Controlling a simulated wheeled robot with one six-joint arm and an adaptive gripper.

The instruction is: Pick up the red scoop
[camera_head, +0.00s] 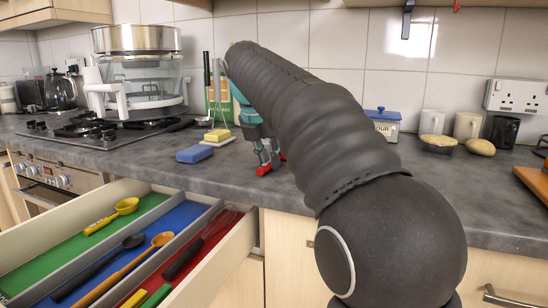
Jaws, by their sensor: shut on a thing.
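My gripper (268,158) is over the worktop, just right of the blue block, with its fingers pointing down. It is shut on a red thing, which I take to be the red scoop (263,170). Only small red parts show, one at the fingertips and one to their right. The rest is hidden by the fingers and my arm, so I cannot tell its full shape or whether it touches the worktop.
A blue block (194,154) and a yellow block on a white dish (217,143) lie left of my gripper. The open drawer (232,251) below holds a yellow scoop (126,206), an orange spoon (162,240) and other utensils. The hob (95,127) is at left.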

